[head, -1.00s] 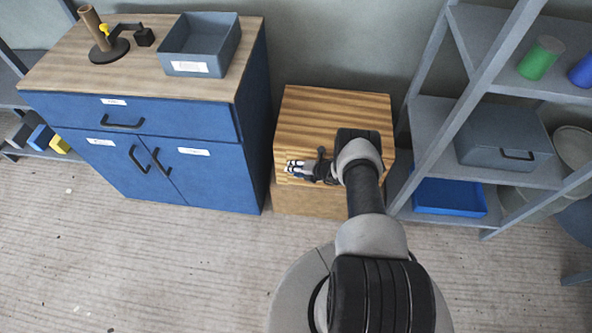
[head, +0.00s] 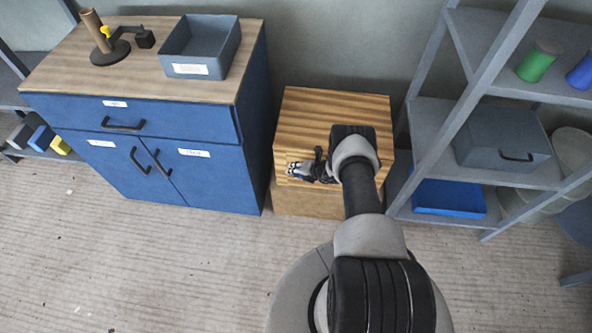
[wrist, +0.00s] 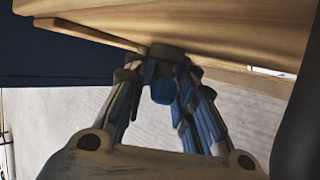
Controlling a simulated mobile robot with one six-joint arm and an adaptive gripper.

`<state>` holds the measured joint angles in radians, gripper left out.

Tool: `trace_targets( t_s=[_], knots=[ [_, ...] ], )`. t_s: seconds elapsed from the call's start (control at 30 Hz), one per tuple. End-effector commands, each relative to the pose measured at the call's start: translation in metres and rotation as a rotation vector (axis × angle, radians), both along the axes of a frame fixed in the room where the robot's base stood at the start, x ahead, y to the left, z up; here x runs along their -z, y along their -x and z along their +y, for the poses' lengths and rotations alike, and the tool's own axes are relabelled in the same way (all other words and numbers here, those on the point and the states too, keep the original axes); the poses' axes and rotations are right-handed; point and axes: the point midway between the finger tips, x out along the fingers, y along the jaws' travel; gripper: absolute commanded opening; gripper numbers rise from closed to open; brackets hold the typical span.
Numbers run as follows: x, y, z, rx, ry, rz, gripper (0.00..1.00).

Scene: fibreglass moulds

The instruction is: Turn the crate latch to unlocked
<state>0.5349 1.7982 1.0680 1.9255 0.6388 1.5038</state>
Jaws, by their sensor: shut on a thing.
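The wooden crate (head: 300,118) stands on the floor between the blue cabinet and the grey shelf. Its striped lid faces up, and its edge also shows across the top of the wrist view (wrist: 240,30). The latch (wrist: 161,90) is a small blue part with a dark mount under the lid's edge. My gripper (head: 293,169) is at the crate's front left. In the wrist view my gripper (wrist: 160,84) has its two fingers on either side of the latch, shut on it. In the head view the fingers and wrist hide the latch, so its turn position cannot be read.
The blue cabinet (head: 180,172) stands close on the crate's left and carries a grey bin (head: 200,50). The grey shelf (head: 430,115) stands close on its right, with a blue tray (head: 450,200) low down. The floor (head: 130,260) in front is clear.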

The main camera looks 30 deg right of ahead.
Motion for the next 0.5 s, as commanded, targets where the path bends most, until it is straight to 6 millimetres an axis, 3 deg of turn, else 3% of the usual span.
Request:
trace_targets(
  t_s=[0.5],
  knots=[
    [-0.0059,-0.001,0.0005,-0.001,0.35,0.234,0.01]
  ],
)
